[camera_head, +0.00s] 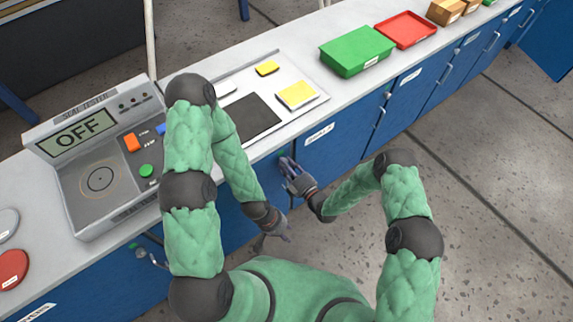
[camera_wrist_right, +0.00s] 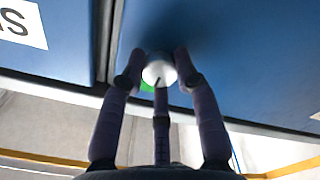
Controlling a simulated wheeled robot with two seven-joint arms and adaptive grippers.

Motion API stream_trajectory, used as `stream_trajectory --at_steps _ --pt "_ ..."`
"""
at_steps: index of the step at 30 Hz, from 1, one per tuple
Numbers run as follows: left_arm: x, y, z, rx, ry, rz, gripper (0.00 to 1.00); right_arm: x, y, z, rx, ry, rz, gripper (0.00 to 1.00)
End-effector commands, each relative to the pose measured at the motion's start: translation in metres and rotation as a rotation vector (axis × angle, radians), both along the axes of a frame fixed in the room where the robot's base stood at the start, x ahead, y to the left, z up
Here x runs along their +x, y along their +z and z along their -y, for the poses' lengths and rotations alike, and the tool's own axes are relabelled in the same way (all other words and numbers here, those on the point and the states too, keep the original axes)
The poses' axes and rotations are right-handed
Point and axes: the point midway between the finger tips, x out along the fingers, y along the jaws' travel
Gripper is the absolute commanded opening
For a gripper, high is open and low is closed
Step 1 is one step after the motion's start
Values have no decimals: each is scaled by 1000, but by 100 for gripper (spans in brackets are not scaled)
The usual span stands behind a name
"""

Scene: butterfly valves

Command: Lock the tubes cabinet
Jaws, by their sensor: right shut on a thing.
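A blue cabinet door (camera_wrist_right: 235,60) fills much of the right wrist view, with a pale round lock or knob (camera_wrist_right: 160,71) near its lower edge. A small green patch (camera_wrist_right: 147,86) shows beside the knob. My right gripper (camera_wrist_right: 158,66) is shut on this knob, its fingers around it; in the head view this gripper (camera_head: 287,163) is at the blue cabinet front below the counter edge. My left gripper (camera_head: 274,238) hangs lower in front of the cabinets, apart from them; its fingers are too small to judge. A white label (camera_wrist_right: 22,22) ending in "S" is on the neighbouring panel.
The counter bears a sealing machine (camera_head: 105,165) reading OFF, a green box (camera_head: 356,50) and a red tray (camera_head: 405,29). More blue cabinets (camera_head: 440,85) with handles run to the upper right. The floor (camera_head: 480,160) to the right is clear.

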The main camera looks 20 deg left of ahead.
Motion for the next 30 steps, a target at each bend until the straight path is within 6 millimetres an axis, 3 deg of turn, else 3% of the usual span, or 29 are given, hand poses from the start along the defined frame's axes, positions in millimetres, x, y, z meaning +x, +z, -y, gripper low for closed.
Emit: stream_trajectory --at_steps 11,30 --pt "0 -10 0 0 0 0 40 0 -1 -1 83 3 -107 0" --pt "0 -43 0 0 0 0 40 0 -2 0 444 2 -569 0"
